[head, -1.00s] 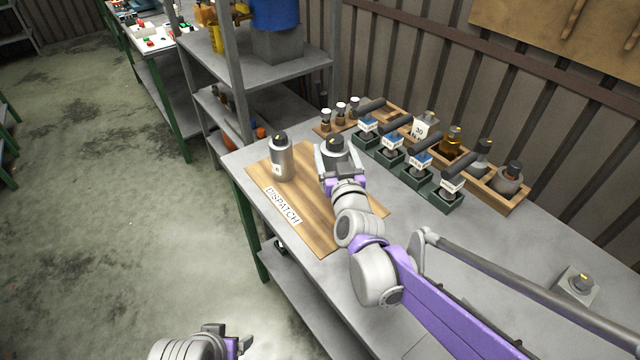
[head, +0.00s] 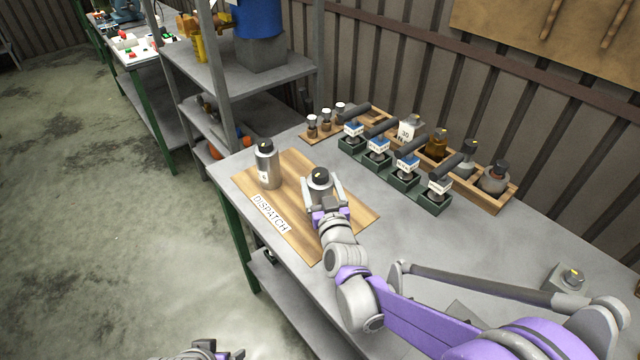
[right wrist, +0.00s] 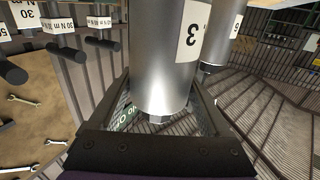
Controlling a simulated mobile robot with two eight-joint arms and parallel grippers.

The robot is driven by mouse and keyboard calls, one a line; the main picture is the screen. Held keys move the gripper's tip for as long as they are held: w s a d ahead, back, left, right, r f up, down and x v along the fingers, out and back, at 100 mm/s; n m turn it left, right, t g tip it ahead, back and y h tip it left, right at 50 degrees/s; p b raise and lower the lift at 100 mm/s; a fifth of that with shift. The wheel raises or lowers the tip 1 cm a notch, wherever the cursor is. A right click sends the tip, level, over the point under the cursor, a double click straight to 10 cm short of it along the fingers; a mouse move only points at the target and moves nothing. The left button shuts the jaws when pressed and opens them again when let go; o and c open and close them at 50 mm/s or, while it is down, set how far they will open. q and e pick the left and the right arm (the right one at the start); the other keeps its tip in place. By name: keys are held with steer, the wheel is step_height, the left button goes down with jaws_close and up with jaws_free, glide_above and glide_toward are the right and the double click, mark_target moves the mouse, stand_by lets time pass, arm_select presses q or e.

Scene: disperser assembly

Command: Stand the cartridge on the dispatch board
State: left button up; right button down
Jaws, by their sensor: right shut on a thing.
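My right gripper (head: 322,190) is shut on a grey metal cartridge (head: 319,178) with a dark cap and yellow mark. It holds it upright over the far right side of the wooden dispatch board (head: 352,214). The arm hides its lower part, so I cannot tell whether it touches the board. In the right wrist view this cartridge (right wrist: 160,65) fills the middle, with a "3" on its label. A similar cartridge (head: 267,168) stands upright on the board to the left; it also shows in the right wrist view (right wrist: 222,32). My left gripper (head: 218,352) is cut off by the bottom edge.
Several black-handled tools in green holders (head: 408,178) stand behind and right of the board. A wooden rack of bottles (head: 480,185) and small vials (head: 326,122) are behind them. A grey block with a knob (head: 570,282) stands at right. A shelf unit (head: 235,75) is at the back left.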

jaws_free()
steer(key=shift+f, duration=0.15)
steer(key=shift+s+r, duration=0.1)
steer(key=shift+r, duration=0.15)
steer(key=s+d, duration=0.2)
steer(key=s, duration=0.9)
steer(key=shift+s, duration=0.35)
steer(key=shift+a, duration=0.1)
